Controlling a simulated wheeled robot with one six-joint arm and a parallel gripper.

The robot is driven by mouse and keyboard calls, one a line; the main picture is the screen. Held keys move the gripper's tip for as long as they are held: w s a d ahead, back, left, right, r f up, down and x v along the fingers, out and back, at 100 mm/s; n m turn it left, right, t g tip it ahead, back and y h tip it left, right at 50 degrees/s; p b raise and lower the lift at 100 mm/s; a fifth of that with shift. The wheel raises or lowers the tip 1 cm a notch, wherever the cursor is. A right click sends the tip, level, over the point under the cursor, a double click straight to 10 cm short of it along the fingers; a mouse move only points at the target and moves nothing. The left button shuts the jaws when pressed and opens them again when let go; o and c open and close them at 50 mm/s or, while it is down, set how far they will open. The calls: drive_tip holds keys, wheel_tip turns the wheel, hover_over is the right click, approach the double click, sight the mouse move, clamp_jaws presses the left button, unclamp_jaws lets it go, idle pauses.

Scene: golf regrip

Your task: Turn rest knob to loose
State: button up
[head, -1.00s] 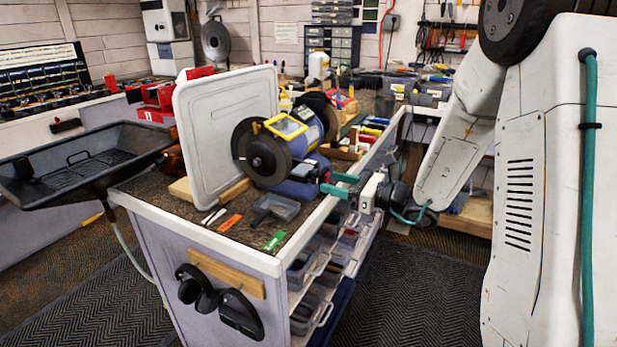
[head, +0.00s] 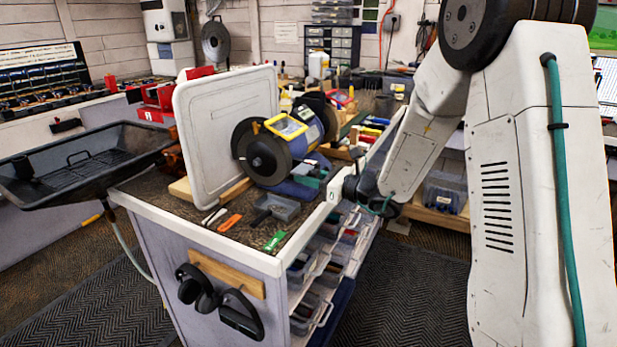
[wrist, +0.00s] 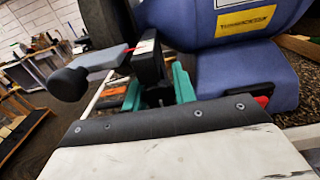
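The blue bench grinder (head: 302,140) stands on the bench with its dark wheel (head: 262,158) facing the front. In the wrist view its blue body (wrist: 235,50) fills the upper right. A dark tool-rest bracket (wrist: 148,62) shows beside it, with a grey bar ending in a round black knob (wrist: 68,84) to the left. My gripper (wrist: 157,94) has its two teal fingers apart, just below the bracket. A small dark part shows between them; I cannot tell whether they touch it. In the head view my gripper (head: 312,173) is close beside the grinder's near lower side.
A white upright panel (head: 225,125) stands left of the grinder. A small grey tray (head: 277,207) and a green strip (head: 274,241) lie on the bench top. Drawers (head: 325,265) line the bench side below my arm. A black basin (head: 85,160) is at left.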

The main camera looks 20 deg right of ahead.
drive_tip(key=c, duration=0.4)
drive_tip(key=shift+o, duration=0.2)
drive_tip(key=shift+n, duration=0.8)
drive_tip(key=o, duration=1)
drive_tip(key=v, duration=0.8)
